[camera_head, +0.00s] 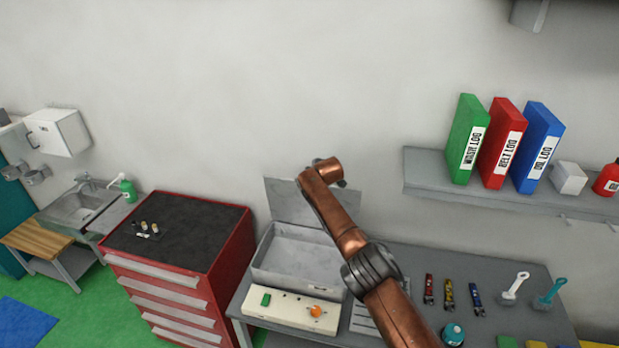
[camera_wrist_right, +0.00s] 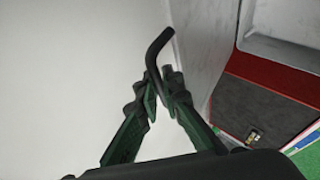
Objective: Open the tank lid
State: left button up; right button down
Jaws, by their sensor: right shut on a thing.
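The grey tank (camera_head: 297,262) stands open on the bench, with its pale inside showing. Its grey lid (camera_head: 283,200) is raised, roughly upright at the back edge of the tank. In the right wrist view the lid's grey panel (camera_wrist_right: 200,45) stands beside my gripper, next to the tank's inside (camera_wrist_right: 285,40). My right gripper (camera_wrist_right: 161,86) is shut on a black bent handle (camera_wrist_right: 158,48). In the head view my arm hides most of that gripper and part of the lid. My left gripper is not in view.
A control panel (camera_head: 280,311) with a green button and an orange knob sits in front of the tank. A red drawer cabinet (camera_head: 215,275) stands left of it. A shelf (camera_head: 425,178) with binders hangs at right. Several tools and brushes lie on the bench.

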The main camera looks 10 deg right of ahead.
jog(key=shift+a, duration=0.15)
jog(key=c, duration=2.2)
grip_release()
jog(key=shift+o, duration=0.6)
jog(key=v, duration=1.2)
jog(key=shift+w, duration=0.1)
